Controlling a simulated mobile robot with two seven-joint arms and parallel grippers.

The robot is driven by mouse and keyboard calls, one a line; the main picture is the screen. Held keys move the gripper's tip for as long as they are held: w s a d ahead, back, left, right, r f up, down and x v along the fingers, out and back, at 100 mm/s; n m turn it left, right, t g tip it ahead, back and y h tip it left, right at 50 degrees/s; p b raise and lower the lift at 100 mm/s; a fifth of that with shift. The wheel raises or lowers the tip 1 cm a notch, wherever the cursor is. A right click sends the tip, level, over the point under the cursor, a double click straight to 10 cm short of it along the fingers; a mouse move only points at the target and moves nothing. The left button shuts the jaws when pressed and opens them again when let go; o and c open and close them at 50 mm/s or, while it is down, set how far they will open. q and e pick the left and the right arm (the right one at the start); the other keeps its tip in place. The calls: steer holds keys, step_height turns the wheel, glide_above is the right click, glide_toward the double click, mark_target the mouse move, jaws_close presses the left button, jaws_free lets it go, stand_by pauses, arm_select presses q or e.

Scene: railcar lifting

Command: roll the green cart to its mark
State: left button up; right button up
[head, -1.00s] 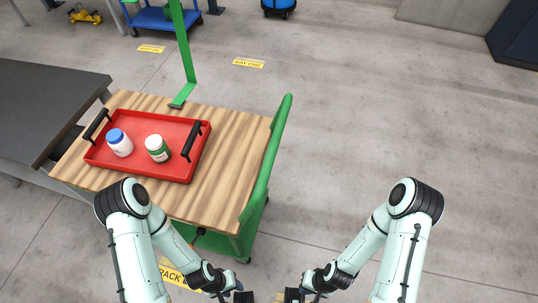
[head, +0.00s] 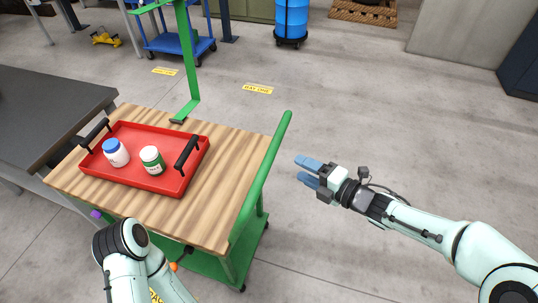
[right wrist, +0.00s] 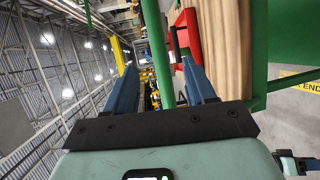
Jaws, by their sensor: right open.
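The green cart has a striped wooden top (head: 235,150) and stands at the left of the head view. Its green push handle (head: 262,178) runs along its right side. My right gripper (head: 299,169) is open and empty to the right of the handle, fingers pointing toward it. In the right wrist view a green bar (right wrist: 159,55) shows between the two blue fingers (right wrist: 162,88), without clear contact. A yellow floor label reading BAY ONE (head: 258,88) lies beyond the cart; another yellow label (head: 165,71) lies to its left. My left gripper is out of view.
A red tray (head: 150,181) with a blue-capped bottle (head: 116,153) and a green-labelled bottle (head: 151,160) sits on the cart. A dark table (head: 50,105) stands close at left. A blue cart (head: 180,45) and blue barrel (head: 291,20) stand behind. Floor at right is clear.

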steer(key=x, duration=1.3)
steer(key=shift+a+p, duration=0.2)
steer(key=shift+p, duration=0.15)
steer(key=shift+w+r, duration=0.1)
steer(key=shift+r, duration=0.05)
jaws_close()
